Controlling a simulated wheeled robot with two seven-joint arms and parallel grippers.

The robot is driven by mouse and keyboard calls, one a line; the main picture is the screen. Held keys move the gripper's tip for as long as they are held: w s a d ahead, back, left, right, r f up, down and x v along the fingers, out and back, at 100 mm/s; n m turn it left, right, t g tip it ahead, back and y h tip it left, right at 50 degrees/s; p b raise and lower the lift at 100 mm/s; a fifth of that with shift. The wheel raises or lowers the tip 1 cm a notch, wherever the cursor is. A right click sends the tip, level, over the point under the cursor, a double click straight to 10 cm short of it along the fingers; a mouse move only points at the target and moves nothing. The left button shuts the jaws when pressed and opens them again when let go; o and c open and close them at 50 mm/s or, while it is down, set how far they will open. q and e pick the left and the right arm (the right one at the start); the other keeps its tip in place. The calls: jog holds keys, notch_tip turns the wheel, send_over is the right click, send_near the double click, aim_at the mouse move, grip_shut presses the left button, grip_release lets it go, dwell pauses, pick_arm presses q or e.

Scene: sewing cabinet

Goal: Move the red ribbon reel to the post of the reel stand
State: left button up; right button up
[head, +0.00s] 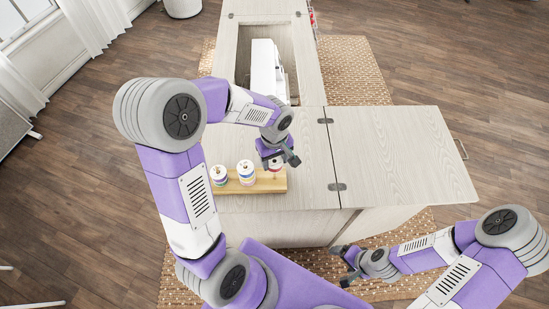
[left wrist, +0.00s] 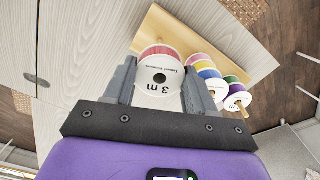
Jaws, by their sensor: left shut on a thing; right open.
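The red ribbon reel (left wrist: 165,58) has a white label face with a dark centre hole. My left gripper (left wrist: 158,88) is shut on it, one finger on each side. In the head view my left gripper (head: 280,160) is over the right end of the reel stand's wooden base (head: 232,187), and the reel is mostly hidden under it. No post tip shows through the reel's hole in the left wrist view; I cannot tell whether the reel touches the stand. My right gripper (head: 345,264) is open and empty in front of the cabinet.
Two stacks of coloured reels (head: 246,172) (head: 218,175) stand on the stand to the left of my left gripper. A white sewing machine (head: 266,68) sits in the cabinet recess behind. The hinged cabinet top (head: 395,150) to the right is clear.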

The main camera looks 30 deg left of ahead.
pick_arm(q)
jog(key=shift+f+b, duration=0.75)
jog(key=shift+f, duration=0.2)
jog(key=o, duration=1.1)
notch_tip(320, 180, up, 8)
jog(key=shift+f+p, duration=0.15)
jog(key=shift+p, duration=0.9)
